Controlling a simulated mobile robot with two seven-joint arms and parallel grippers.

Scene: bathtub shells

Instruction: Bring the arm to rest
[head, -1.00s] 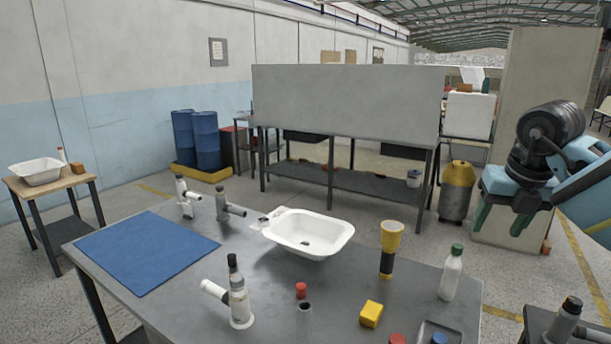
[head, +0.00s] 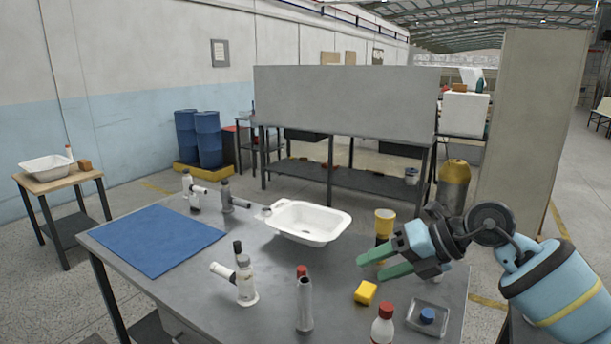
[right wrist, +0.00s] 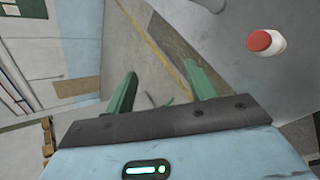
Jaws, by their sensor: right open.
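My right gripper (head: 371,266) is above the right part of the grey work table (head: 190,285) in the head view. Its two green fingers are apart and point left, with nothing between them. It also shows in the right wrist view (right wrist: 160,78), open and empty, with floor and table surface beyond the fingers. My right arm comes in from the right edge, bent at the elbow. My left gripper is not in view.
A white basin (head: 308,236), a yellow block (head: 366,292), a yellow cup (head: 384,218), a red-capped bottle (head: 383,328) and a glass tray (head: 440,318) are on the table around the gripper. A blue mat (head: 155,240) lies at the left.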

